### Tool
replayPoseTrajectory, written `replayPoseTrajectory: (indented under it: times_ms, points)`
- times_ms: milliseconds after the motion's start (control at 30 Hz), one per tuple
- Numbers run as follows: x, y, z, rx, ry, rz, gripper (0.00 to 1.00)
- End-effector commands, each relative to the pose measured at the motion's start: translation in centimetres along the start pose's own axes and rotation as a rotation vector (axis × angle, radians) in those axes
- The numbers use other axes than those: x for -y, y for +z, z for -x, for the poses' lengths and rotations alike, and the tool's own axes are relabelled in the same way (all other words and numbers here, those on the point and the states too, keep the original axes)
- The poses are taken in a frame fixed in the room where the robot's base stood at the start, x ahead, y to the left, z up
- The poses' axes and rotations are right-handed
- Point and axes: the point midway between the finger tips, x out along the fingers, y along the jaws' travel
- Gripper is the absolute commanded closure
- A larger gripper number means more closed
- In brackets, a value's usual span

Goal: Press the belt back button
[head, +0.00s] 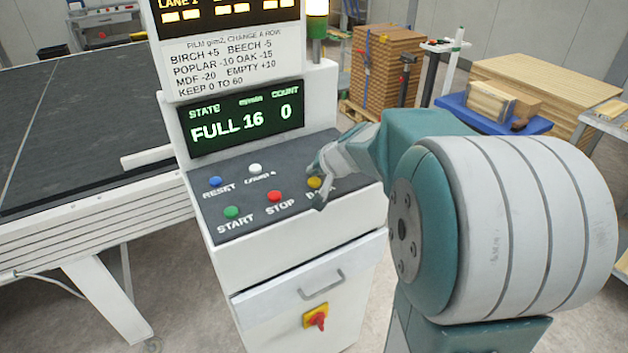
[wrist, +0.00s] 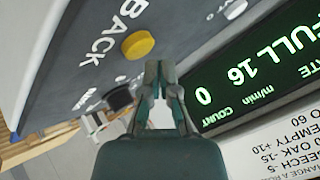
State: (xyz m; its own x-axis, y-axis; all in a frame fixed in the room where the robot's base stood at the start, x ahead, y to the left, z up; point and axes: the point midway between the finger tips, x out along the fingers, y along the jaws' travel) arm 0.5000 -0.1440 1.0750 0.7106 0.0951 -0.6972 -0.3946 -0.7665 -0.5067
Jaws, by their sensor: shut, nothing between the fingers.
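In the wrist view the yellow button (wrist: 138,45) sits beside the word BACK. My gripper (head: 319,200) is over the panel's right part, right at the button in the head view. In the wrist view my gripper (wrist: 158,68) is shut and empty, its tips close beside the button. I cannot tell whether they touch it.
Red STOP (head: 275,196), green START (head: 231,212), blue RESET (head: 215,182) and a white button (head: 255,169) share the panel. A display (head: 245,117) reading FULL 16 and 0 rises behind. A black knob (wrist: 118,97) is near the tips. A red-yellow switch (head: 316,318) is below.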

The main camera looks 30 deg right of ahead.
Motion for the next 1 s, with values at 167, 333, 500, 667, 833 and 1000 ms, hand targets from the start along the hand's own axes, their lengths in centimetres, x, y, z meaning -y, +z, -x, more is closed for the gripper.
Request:
replayPoseTrajectory:
  times_ms: [167,333,500,667,833,1000]
  points:
    - [-0.27,0.28,-0.28,0.001,0.000,-0.001,1.00]
    - [-0.44,0.42,-0.45,0.001,0.000,-0.001,1.00]
    - [-0.43,0.41,-0.43,0.000,0.000,0.000,1.00]
    - [-0.46,0.44,-0.48,0.000,0.000,-0.001,1.00]
    - [-0.54,0.52,-0.61,0.000,0.000,0.000,1.00]
    - [-0.63,0.60,-0.73,0.000,0.000,0.000,1.00]
